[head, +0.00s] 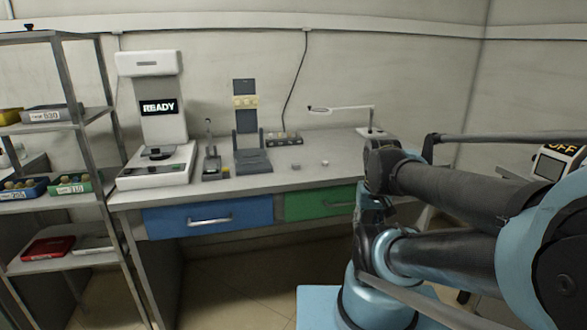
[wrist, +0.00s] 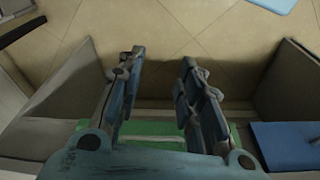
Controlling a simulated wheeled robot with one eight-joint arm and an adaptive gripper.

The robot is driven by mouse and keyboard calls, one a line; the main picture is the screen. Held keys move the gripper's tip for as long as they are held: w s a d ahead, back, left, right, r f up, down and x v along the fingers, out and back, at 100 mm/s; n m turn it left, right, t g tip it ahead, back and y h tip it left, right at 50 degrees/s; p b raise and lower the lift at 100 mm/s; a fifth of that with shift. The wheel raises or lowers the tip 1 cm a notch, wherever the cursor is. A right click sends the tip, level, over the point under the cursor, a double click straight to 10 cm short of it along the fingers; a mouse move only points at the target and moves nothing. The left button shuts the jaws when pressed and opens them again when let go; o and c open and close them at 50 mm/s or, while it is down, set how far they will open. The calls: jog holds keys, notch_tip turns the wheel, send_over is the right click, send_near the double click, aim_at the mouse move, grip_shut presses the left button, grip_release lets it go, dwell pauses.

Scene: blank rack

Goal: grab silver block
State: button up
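Two small pale grey pieces lie on the workbench top in the head view. One is a light block (head: 325,163), and a darker small piece (head: 296,167) lies just left of it. They are too small to tell for certain which is the silver block. My gripper (wrist: 160,65) is open in the wrist view, with its two fingers apart and nothing between them. It points toward the tiled floor beside the bench's green drawer. Neither small piece shows in the wrist view. In the head view my arm fills the right side, and the fingers cannot be made out clearly.
The workbench (head: 235,184) carries a white READY machine (head: 160,100), a dark stand (head: 250,140), and a thin-armed lamp-like fixture (head: 345,108). Below are a blue drawer (head: 210,215) and green drawer (head: 318,203). A metal rack (head: 65,130) stands left. The bench's front middle is clear.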

jog(key=shift+o, duration=1.8)
jog(key=shift+a+r, duration=0.2)
jog(key=shift+r, duration=0.8)
notch_tip(320, 180, up, 22)
jog(key=m+g, duration=0.2)
jog(key=m, duration=1.3)
send_over(296, 164)
jog(key=f, duration=1.1)
jog(key=shift+w+a, duration=0.15)
jog(key=shift+w, duration=0.25)
jog(key=shift+s+f, duration=0.15)
jog(key=shift+f, duration=2.7)
